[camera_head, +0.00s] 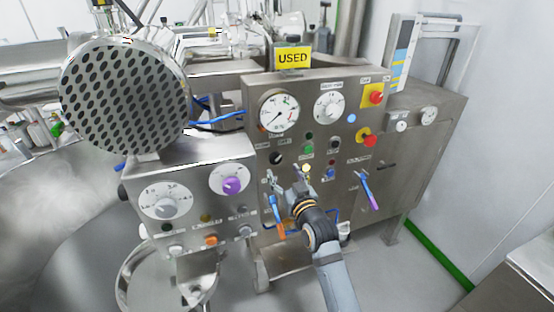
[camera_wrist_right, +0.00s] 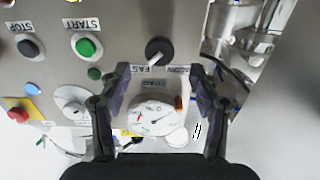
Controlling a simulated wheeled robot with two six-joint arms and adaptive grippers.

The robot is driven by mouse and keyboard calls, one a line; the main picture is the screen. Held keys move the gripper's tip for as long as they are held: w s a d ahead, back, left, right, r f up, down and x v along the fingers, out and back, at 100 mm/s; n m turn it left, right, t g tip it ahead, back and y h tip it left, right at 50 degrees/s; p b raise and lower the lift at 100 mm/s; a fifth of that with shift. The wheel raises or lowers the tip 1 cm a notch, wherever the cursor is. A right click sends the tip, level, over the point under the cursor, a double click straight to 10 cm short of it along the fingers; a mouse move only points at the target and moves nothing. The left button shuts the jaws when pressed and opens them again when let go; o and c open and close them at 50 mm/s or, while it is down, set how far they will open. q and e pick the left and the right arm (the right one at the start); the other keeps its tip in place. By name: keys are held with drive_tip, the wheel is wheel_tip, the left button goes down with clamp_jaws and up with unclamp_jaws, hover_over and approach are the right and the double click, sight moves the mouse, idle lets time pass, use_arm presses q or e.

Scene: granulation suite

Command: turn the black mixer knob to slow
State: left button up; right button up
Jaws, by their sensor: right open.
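The black mixer knob (camera_head: 277,158) is on the steel control panel, below the large left gauge. In the right wrist view the black knob (camera_wrist_right: 159,48) shows near the top middle, with a white pointer angled towards a label beginning "FAS". Another label beside it is too small to read surely. My right gripper (camera_head: 300,192) is in front of the panel, below and right of the knob in the head view. In the wrist view its fingers (camera_wrist_right: 160,78) are spread apart with nothing between them, short of the knob. My left gripper is not in view.
Green START (camera_wrist_right: 86,46) and black STOP (camera_wrist_right: 30,46) buttons are near the knob. Blue-orange (camera_head: 275,215) and purple (camera_head: 368,190) handles jut from the panel. A yellow USED sign (camera_head: 292,58) tops the cabinet.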

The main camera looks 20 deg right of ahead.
sight(276, 160)
drive_tip(key=w+p, duration=0.1)
drive_tip(key=w, duration=0.5)
drive_tip(key=shift+w+a, duration=0.1)
drive_tip(key=shift+w, duration=0.3)
drive_tip(key=shift+f, duration=0.1)
drive_tip(key=c, duration=1.2)
